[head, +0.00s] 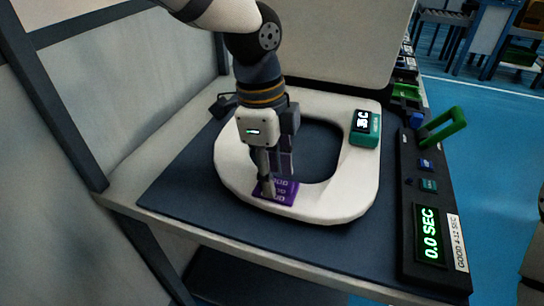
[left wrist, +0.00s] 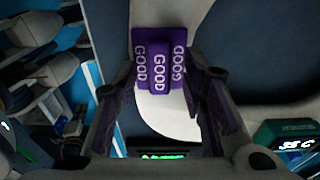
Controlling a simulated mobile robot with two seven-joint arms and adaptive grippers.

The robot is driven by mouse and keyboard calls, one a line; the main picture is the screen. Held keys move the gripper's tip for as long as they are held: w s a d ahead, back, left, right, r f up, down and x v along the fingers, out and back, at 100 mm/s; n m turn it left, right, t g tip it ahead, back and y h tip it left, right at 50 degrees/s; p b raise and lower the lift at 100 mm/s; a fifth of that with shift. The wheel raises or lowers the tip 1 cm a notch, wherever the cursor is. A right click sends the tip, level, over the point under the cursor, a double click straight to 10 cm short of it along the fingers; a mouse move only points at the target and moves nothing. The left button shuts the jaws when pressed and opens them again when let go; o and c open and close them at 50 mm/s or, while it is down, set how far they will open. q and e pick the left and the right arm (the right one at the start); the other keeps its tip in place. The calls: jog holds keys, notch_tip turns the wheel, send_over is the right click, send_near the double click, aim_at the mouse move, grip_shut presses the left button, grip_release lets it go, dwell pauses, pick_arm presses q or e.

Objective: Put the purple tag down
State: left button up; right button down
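The purple tag (head: 286,193), printed with GOOD, lies on the front part of the white toilet seat (head: 345,200). In the left wrist view the purple tag (left wrist: 159,68) has a raised block in its middle. My left gripper (head: 275,180) points down just over the tag and partly hides it. In the left wrist view the fingers of my left gripper (left wrist: 160,90) stand apart on both sides of the raised block, with gaps to it. The tag's contact with the seat is partly hidden. My right gripper is not in view.
A teal meter (head: 366,129) sits on the seat's right side. A black panel (head: 432,220) with a green 0.0 SEC display and a green handle (head: 444,128) lies along the table's right edge. The dark mat (head: 180,190) left of the seat is clear.

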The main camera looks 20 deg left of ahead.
pick_arm(q)
notch_tip(320, 180, up, 12)
jog(key=a, duration=0.1)
jog(key=shift+a+f, duration=0.2)
jog(key=shift+f, duration=0.05)
